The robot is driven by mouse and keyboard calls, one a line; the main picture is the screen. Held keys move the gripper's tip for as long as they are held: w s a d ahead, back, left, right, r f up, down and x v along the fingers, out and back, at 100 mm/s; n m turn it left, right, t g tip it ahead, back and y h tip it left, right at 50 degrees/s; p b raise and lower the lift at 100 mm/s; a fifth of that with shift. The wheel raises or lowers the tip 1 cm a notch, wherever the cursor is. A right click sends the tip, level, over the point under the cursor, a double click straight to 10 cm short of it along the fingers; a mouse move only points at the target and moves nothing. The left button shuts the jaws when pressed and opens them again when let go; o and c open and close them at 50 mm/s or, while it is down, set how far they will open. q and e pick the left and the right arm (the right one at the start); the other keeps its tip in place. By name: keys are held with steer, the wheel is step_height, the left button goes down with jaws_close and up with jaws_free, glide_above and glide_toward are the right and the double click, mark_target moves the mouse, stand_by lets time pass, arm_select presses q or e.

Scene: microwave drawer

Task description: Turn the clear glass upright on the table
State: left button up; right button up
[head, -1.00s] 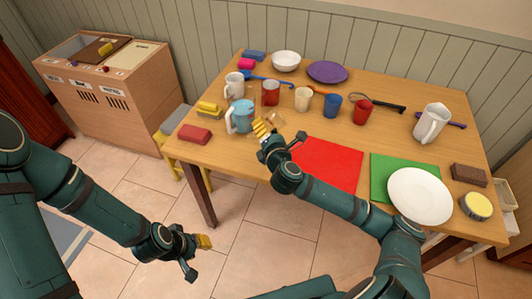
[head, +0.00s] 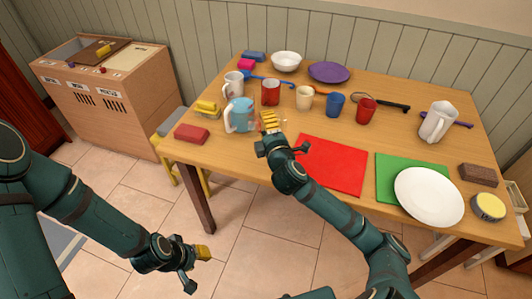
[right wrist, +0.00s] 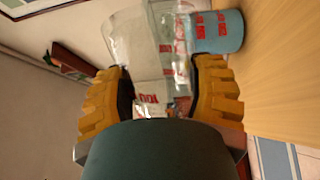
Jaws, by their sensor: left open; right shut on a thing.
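My right gripper (head: 269,121) is over the table's front left part, just right of the light blue mug (head: 239,116). In the right wrist view its yellow fingers (right wrist: 163,95) are shut on the clear glass (right wrist: 135,40), one on each side. The glass extends ahead of the fingers, with the blue mug (right wrist: 222,30) close beside it. In the head view the glass is mostly hidden by the fingers, so I cannot tell its exact tilt or whether it touches the table. My left gripper (head: 202,253) is open and empty, low over the floor in front of the table.
A red cup (head: 271,92), cream cup (head: 304,98) and white mug (head: 233,84) stand close behind. A blue cup (head: 335,104) and red mug (head: 366,110) stand to the right. The red mat (head: 331,163) is bare; a white plate (head: 429,197) overlaps the green mat (head: 390,168).

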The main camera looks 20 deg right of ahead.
steer(key=shift+r, duration=0.1)
steer(key=shift+m, duration=0.7)
steer(key=m, duration=0.4)
steer(key=shift+m, duration=0.3)
steer(key=n+p, duration=0.2)
steer(key=n, duration=0.1)
steer(key=n+p, duration=0.1)
steer(key=shift+r+n, duration=0.25)
steer(key=shift+n, duration=0.65)
steer(key=shift+f, duration=0.25)
